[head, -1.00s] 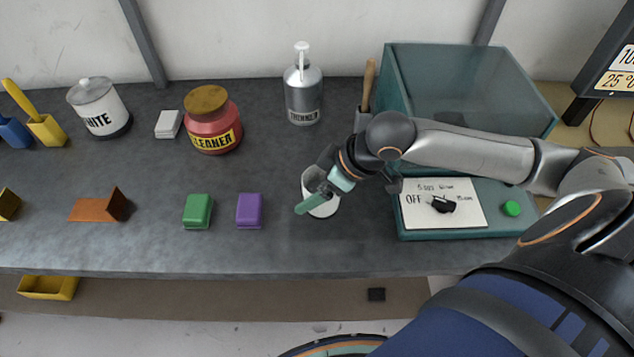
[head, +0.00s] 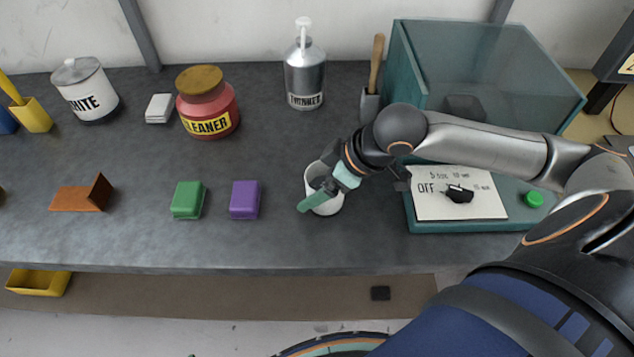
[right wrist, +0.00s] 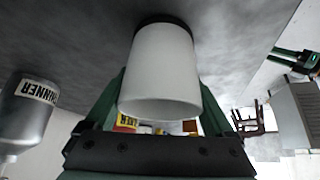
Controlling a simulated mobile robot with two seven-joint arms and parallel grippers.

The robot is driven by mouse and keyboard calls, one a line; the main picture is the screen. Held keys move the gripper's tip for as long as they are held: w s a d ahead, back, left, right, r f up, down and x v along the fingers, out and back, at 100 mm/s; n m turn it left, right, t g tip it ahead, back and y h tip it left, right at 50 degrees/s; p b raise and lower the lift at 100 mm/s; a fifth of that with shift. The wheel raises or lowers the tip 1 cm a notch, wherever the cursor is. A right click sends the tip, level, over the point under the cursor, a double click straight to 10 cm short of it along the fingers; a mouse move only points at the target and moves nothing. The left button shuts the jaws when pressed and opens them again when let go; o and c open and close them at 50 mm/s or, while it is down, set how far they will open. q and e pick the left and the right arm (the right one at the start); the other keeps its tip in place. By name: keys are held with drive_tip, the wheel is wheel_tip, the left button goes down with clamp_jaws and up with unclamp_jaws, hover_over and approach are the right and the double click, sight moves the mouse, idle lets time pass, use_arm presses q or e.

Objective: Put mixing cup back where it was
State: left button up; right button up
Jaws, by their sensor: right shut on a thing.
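The white mixing cup (head: 332,203) stands at the middle of the grey bench, to the right of the purple block. My right gripper (head: 318,194) is shut on the cup, with a green finger across its near side. The right wrist view shows the white cup (right wrist: 161,72) between the two green fingers, its dark base toward the bench surface. I cannot tell whether the base touches the bench. My left gripper is not in view.
A purple block (head: 245,200) and a green block (head: 188,199) lie left of the cup. A thinner bottle (head: 305,75), red cleaner jar (head: 207,108) and glass tank (head: 480,75) stand behind. A teal control box (head: 462,226) is to the right.

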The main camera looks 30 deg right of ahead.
drive_tip(key=o, duration=1.5)
drive_tip(key=shift+f, duration=0.15)
drive_tip(key=p+v, duration=0.1)
drive_tip(key=v, duration=0.8)
drive_tip(key=shift+p+v, duration=1.65)
drive_tip(key=shift+p, duration=1.35)
drive_tip(key=shift+a, duration=0.1)
